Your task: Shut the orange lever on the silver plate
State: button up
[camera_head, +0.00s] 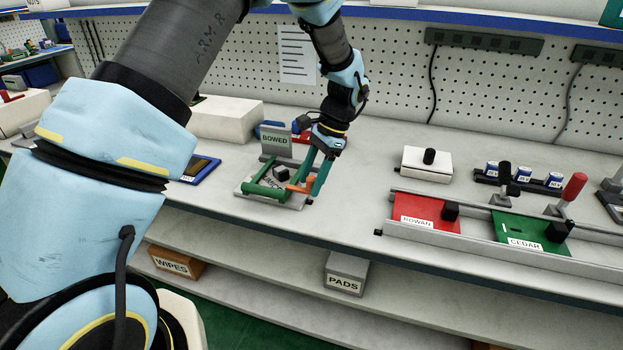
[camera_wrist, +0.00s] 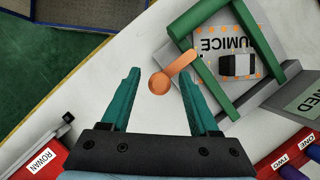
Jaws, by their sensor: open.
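The silver plate (camera_head: 292,204) lies on the bench, with a dark block and green bars on it. In the wrist view the plate (camera_wrist: 205,47) carries a label partly hidden by a bar, reading "UMICE". The orange lever (camera_head: 297,188) is at the plate's right side. In the wrist view the lever (camera_wrist: 178,67) runs from the plate's edge out to a round knob. My gripper (camera_head: 316,186) is open with teal fingers, right at the lever. In the wrist view the knob shows between the fingertips of my gripper (camera_wrist: 158,80); I cannot tell whether they touch it.
To the right are a rail with red "ROWAN" (camera_head: 422,213) and green "CEDAR" (camera_head: 520,232) boards, and a white box (camera_head: 427,168). A blue-edged tray (camera_head: 200,170) lies left. Bench between plate and rail is clear.

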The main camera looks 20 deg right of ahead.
jog(key=b+v, duration=0.2)
jog(key=v, duration=0.8)
jog(key=shift+r, duration=0.35)
jog(key=shift+d, duration=0.1)
jog(key=n+h, duration=0.1)
jog(key=n, duration=0.2)
send_over(296, 187)
jog(key=w+a+n+h, duration=0.15)
jog(key=a+n, duration=0.25)
jog(key=a, duration=0.7)
jog(key=s+a+f+n+t+h, duration=0.1)
jog(key=s+a+n, duration=0.3)
jog(key=a, duration=0.5)
jog(key=s+a+f+n+t+h, duration=0.1)
jog(key=s+a+n, duration=0.3)
jog(key=a, duration=0.6)
jog(key=shift+s+n, duration=0.15)
jog(key=shift+n, duration=0.45)
